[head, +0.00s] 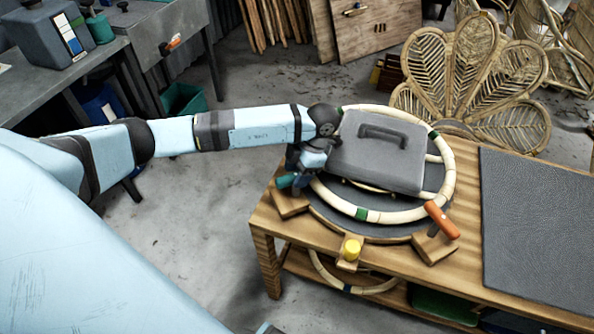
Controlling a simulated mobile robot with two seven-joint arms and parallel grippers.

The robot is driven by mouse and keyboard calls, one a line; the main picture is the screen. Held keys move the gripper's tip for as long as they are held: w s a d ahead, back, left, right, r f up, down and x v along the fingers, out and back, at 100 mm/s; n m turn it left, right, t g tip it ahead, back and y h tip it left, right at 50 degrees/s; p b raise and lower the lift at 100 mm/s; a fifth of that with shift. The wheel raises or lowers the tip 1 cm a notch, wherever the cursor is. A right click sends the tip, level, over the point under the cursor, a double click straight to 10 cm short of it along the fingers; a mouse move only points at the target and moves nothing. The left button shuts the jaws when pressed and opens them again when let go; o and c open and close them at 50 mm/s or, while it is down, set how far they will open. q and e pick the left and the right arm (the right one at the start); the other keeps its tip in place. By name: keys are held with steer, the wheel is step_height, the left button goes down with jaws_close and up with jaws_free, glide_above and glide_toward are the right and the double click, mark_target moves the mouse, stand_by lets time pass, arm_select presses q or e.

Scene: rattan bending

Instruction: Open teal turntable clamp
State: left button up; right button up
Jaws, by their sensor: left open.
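The turntable (385,229) is a dark round plate on the near left part of the wooden bench. The teal clamp handle (287,181) sticks out at its left side above a wooden block (290,204). My left gripper (297,180) is at the teal handle, pointing down, and covers part of it. It is open; whether its fingers touch the handle I cannot tell. A pale rattan ring (393,215) with green bands lies around the turntable. A grey case-like block with a handle (378,155) rests inside the ring. My right gripper is not in view.
An orange clamp handle (441,220) stands at the turntable's right front, and a yellow knob (352,249) at its front. A dark mat (540,220) covers the bench's right. A rattan peacock-style chair back (475,80) stands behind. A grey workbench (60,95) is at the left.

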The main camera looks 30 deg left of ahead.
arm_select(q)
steer(key=c, duration=0.9)
